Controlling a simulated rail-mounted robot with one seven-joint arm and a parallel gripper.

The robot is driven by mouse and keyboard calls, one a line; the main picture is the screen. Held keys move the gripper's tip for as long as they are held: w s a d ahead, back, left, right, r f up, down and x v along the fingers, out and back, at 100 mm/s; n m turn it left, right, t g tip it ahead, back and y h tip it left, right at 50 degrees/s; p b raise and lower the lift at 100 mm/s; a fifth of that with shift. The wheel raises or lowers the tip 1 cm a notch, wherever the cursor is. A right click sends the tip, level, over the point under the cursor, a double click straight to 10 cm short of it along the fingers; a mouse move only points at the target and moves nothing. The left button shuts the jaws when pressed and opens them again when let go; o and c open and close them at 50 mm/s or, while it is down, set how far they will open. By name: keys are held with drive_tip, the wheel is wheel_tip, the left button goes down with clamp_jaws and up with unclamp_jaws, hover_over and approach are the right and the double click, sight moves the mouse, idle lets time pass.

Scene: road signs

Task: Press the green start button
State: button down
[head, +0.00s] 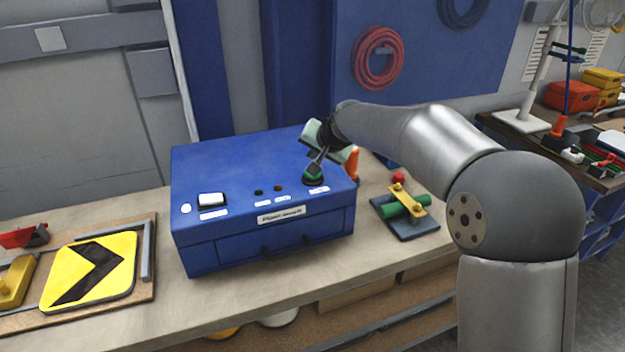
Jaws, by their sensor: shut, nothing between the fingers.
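The green start button (313,173) sits in a dark round base on the right part of the top of a blue control box (200,250). A white label lies just in front of it. My gripper (317,163) is shut and empty, pointing down over the button from behind and the right. Its fingertips are at or just above the button; I cannot tell whether they touch it. The fingers partly cover the button's top.
A white switch (211,199) and two small indicators are on the box's left and middle top. A yellow chevron sign (90,271) lies at left. A clamp with a green cylinder (398,211) stands right of the box, and an orange object (352,163) is behind its right edge.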

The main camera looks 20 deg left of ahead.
drive_tip(key=shift+f+b, duration=0.5)
drive_tip(key=shift+f, duration=0.65)
idle(1.1)
drive_tip(key=shift+f+b, duration=0.4)
drive_tip(key=shift+f+b, duration=0.5)
drive_tip(key=shift+f, duration=0.05)
idle(0.6)
drive_tip(key=shift+r, duration=0.1)
drive_tip(key=shift+r+p, duration=0.65)
drive_tip(key=shift+r, duration=0.2)
drive_tip(key=shift+r, duration=0.15)
wheel_tip(320, 180, up, 5)
drive_tip(key=p, duration=0.3)
drive_tip(key=shift+p, duration=0.3)
